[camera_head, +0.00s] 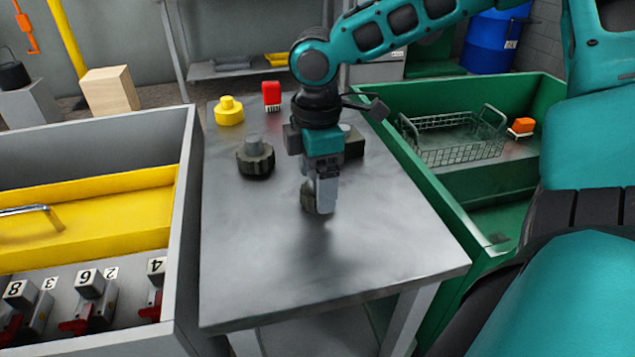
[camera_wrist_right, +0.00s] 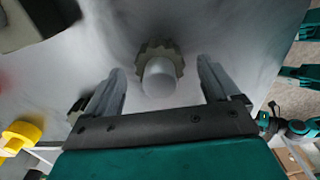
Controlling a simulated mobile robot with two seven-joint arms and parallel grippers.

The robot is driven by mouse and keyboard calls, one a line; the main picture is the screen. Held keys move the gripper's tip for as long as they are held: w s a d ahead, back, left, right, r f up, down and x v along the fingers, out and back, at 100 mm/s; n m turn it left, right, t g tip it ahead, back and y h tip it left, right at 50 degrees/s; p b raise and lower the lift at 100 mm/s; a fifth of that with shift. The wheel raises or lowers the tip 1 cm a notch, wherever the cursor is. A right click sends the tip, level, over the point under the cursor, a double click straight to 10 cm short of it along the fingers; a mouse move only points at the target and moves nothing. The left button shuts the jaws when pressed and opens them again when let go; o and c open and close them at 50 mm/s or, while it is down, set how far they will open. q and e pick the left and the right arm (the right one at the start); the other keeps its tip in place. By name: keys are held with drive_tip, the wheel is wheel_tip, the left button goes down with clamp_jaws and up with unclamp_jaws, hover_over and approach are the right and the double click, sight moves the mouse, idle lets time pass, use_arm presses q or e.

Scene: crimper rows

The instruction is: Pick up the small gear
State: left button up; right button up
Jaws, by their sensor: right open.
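The small gear (camera_wrist_right: 158,70), grey-olive with a toothed rim and a pale round hub, stands in the right wrist view between my two fingers, with a gap on each side. In the head view only an olive edge of the small gear (camera_head: 309,198) shows beside the fingers, which hide most of it. My right gripper (camera_head: 322,203) is open, pointing down over the middle of the grey table. A bigger dark gear (camera_head: 255,158) with a grey hub stands left and farther back. My left gripper is not in view.
A yellow knobbed part (camera_head: 229,112) and a red block (camera_head: 272,95) stand at the table's back. A dark part (camera_head: 352,142) sits partly behind my gripper. A green bin (camera_head: 430,185) with a wire basket (camera_head: 455,139) lies right. The front of the table (camera_head: 350,265) is clear.

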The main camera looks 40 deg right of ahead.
wheel_tip(320, 180, down, 2)
drive_tip(key=shift+r, duration=0.1)
drive_tip(key=c, duration=1.4)
